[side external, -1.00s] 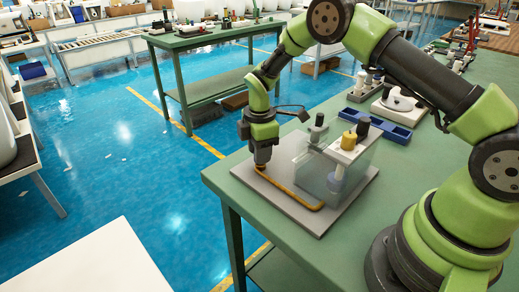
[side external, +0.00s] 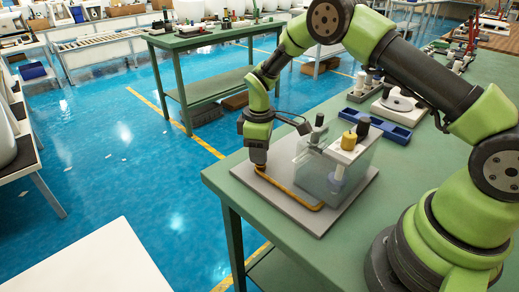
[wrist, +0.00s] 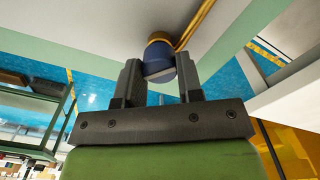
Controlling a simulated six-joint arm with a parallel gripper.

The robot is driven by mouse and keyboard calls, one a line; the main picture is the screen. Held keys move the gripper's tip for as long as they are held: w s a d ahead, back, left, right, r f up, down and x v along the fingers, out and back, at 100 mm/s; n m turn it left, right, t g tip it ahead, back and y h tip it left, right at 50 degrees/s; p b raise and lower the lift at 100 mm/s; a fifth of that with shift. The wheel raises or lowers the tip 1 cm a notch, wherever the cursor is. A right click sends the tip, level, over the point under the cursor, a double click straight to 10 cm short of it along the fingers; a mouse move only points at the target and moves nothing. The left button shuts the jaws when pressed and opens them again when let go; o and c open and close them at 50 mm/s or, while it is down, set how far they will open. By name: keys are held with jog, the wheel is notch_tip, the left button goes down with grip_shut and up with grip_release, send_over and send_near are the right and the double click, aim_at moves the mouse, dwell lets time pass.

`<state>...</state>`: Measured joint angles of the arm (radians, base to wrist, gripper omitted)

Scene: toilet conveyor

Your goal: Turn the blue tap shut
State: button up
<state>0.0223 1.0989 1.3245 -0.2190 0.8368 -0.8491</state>
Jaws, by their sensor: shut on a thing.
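The blue tap (wrist: 158,62) shows in the wrist view as a round blue knob at the end of a brass pipe (wrist: 195,25). My gripper (wrist: 160,82) has a dark finger on each side of the knob and is shut on it. In the side external view my gripper (side external: 259,168) points down at the left end of the brass pipe (side external: 295,190), on the grey board (side external: 318,228). The tap itself is hidden there behind the fingers.
A clear tank (side external: 318,175) with a yellow knob (side external: 348,141) and dark knobs stands right beside my gripper on the board. A blue tray (side external: 378,124) lies behind it on the green table (side external: 420,160). The table's left edge is close to my gripper.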

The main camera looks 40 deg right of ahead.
jog(key=shift+m, duration=0.6)
jog(key=o, duration=0.9)
notch_tip(320, 180, up, 10)
